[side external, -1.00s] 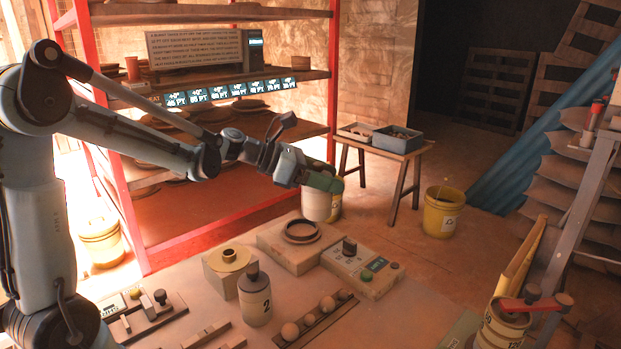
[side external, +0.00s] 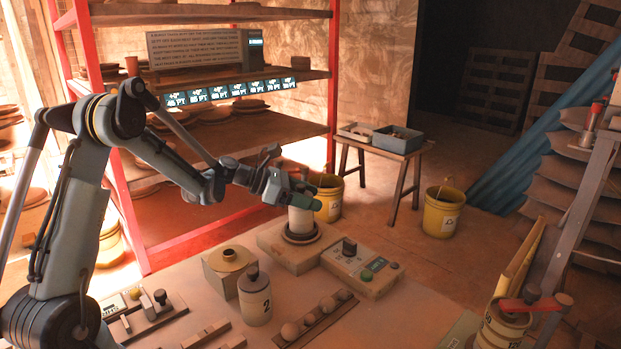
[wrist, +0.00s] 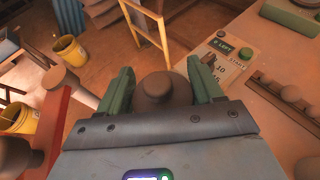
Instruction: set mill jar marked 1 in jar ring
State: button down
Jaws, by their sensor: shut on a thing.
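A pale mill jar (side external: 301,221) is upright at the jar ring (side external: 287,238), its lower end within the ring's outline. I cannot tell whether it is fully seated. My gripper (side external: 304,198) is shut on the jar's top, above the ring. In the wrist view, the round grey-brown top (wrist: 157,88) is between my green fingers. No number shows on this jar; its marked face is hidden or turned away. The ring sits on a pale block (side external: 276,247).
A jar marked 2 (side external: 255,300) stands in front, by a block with a round collar (side external: 229,256). A control box (side external: 360,268) with a green button is right of the ring. A rack of balls (side external: 316,320) lies nearer. A red-framed shelf (side external: 333,100) stands behind.

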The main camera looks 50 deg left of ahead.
jog(key=shift+f, duration=0.25)
jog(key=shift+c, duration=0.8)
grip_release()
jog(key=shift+f, duration=0.15)
